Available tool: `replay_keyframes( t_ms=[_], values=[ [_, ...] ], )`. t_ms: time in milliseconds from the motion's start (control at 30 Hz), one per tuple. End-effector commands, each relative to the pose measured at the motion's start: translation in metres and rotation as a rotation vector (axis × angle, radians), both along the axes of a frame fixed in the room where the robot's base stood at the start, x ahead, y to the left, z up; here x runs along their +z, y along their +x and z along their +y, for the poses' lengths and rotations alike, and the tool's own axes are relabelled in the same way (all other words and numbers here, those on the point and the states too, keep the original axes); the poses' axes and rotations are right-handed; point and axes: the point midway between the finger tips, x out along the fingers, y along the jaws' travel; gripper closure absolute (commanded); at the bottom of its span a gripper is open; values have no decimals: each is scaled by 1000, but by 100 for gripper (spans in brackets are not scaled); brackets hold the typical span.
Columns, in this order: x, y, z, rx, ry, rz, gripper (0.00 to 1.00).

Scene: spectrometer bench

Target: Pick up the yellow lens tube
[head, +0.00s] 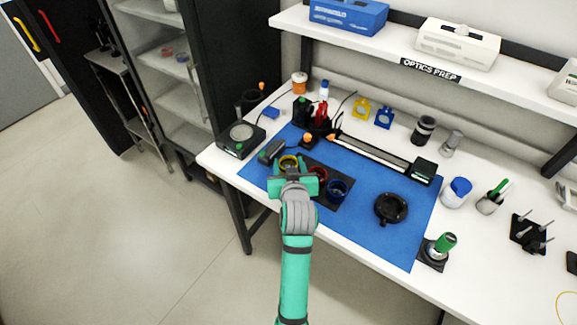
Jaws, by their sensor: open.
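The yellow lens tube (289,161) is a short round ring with a dark opening, at the left end of the black holder on the blue mat. Its near side is partly hidden by my gripper (292,177). My green and grey gripper is just in front of it in the picture, jaws open, with nothing seen between them. I cannot tell the exact height or gap between the jaws and the tube. A red lens tube (318,173) and a blue lens tube (337,188) sit to its right in the black holder (327,205).
A dark handheld device (271,151) lies just left of the yellow tube. A long rail (372,152) lies behind the holder. A black round part (391,208) is on the blue mat (365,240). A balance-like device (240,138) stands left. The mat's front right is clear.

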Motion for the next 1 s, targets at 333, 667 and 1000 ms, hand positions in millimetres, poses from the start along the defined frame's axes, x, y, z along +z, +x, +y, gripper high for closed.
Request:
replay_keyframes(
  t_ms=[333, 667, 1000],
  values=[
    [-3, 9, 1, 0, 0, -1, 53],
    [-3, 9, 1, 0, 0, -1, 83],
    [9, 9, 1, 0, 0, -3, 83]
  ],
)
